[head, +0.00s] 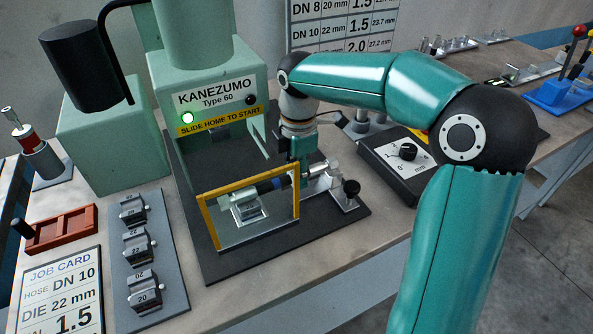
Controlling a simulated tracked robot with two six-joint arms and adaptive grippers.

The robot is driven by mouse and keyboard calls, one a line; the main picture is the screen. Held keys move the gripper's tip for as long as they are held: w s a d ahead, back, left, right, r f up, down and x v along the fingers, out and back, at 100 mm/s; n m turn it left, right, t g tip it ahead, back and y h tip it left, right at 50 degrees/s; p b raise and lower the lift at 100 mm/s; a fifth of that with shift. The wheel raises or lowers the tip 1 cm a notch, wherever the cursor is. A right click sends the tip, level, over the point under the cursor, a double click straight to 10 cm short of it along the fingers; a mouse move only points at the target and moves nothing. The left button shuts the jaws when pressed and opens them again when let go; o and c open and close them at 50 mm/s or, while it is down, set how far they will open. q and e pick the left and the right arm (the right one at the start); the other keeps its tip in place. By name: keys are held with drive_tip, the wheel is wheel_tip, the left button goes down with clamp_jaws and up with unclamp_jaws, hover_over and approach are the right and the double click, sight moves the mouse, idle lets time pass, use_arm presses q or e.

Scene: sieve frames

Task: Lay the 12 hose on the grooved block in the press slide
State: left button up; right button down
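A short dark hose (246,192) with a blue band lies across the press slide, behind a clear guard with a yellow frame (249,183). The grooved block (249,210) is a grey metal piece in the slide, directly below the hose. I cannot tell whether the hose touches its groove. My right gripper (300,178) points down at the right end of the hose, beside the guard frame, and appears shut on it; its fingertips are partly hidden. No size mark on the hose is readable. My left gripper is out of view.
The green press (208,85) stands behind the slide, its lamp lit green. A grey rack (150,255) with numbered dies, a red tray (62,229) and a job card (60,295) reading DN 10 are at left. A dial box (406,160) stands right of the slide.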

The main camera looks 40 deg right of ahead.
drive_tip(key=shift+f+b, duration=0.35)
drive_tip(key=shift+f, duration=0.15)
idle(0.7)
drive_tip(key=c, duration=0.7)
unclamp_jaws()
wheel_tip(320, 180, up, 10)
drive_tip(key=shift+r, duration=0.2)
drive_tip(key=shift+s+d+r, duration=0.1)
drive_tip(key=shift+r, duration=0.7)
